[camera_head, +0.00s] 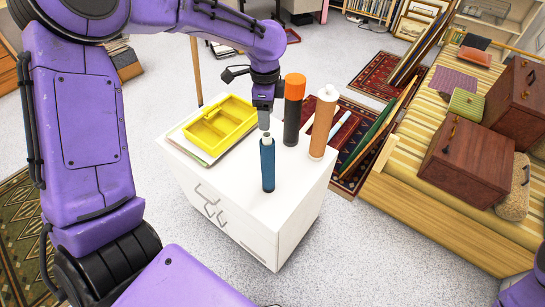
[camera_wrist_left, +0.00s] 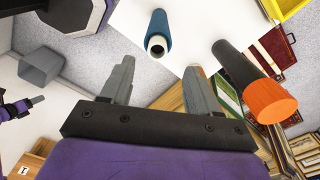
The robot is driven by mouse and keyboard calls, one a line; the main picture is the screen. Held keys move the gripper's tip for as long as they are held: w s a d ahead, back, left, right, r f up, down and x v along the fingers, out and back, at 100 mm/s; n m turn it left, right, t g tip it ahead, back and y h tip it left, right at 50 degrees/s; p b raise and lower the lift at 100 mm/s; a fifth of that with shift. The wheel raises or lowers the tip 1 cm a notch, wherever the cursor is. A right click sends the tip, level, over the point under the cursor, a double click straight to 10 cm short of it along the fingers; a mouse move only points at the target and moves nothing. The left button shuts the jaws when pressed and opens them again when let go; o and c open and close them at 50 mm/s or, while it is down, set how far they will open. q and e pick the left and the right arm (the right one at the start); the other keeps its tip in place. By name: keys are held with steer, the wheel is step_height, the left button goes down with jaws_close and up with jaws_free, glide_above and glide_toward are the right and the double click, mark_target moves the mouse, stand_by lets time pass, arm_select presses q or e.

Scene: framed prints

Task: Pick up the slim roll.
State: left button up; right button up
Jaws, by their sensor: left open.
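The slim roll looks to be the dark blue tube (camera_head: 268,165), standing upright near the front of the white cabinet top. It also shows in the left wrist view (camera_wrist_left: 158,28), with its hollow end towards the camera. My left gripper (camera_head: 264,122) is just above and behind its top end in the head view. In the left wrist view its fingers (camera_wrist_left: 160,67) are apart with nothing between them, and the tube lies beyond the tips. A small purple arm end with a grey tip (camera_wrist_left: 38,99), probably my right gripper, shows at the left there; its jaws are unclear.
A black roll with an orange cap (camera_head: 293,112) and a thicker orange-brown roll (camera_head: 322,125) stand close behind the blue tube. A yellow tray (camera_head: 220,124) lies on the left of the white cabinet (camera_head: 240,190). A striped bench (camera_head: 415,170) with wooden boxes is at right.

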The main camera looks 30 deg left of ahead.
mark_target(267, 134)
arm_select(q)
steer(key=f, duration=0.1)
steer(key=s+f, duration=0.1)
steer(key=f, duration=0.1)
steer(key=shift+s+p, duration=0.25)
steer(key=shift+p, duration=0.1)
steer(key=f, duration=0.1)
steer(key=w+f, duration=0.1)
steer(key=f, duration=0.1)
steer(key=f+p, duration=0.1)
steer(key=shift+w+d+f, duration=0.2)
steer(key=shift+w+f, duration=0.1)
steer(key=shift+f, duration=0.05)
steer(key=shift+s+r, duration=0.15)
steer(key=shift+s, duration=0.15)
steer(key=shift+c, duration=0.6)
steer(key=shift+w, duration=0.1)
jaws_close()
arm_select(e)
steer(key=shift+s+r, duration=0.25)
steer(key=shift+r, duration=0.25)
steer(key=shift+s+r, duration=0.25)
steer(key=shift+r, duration=0.2)
arm_select(q)
steer(key=shift+r, duration=0.1)
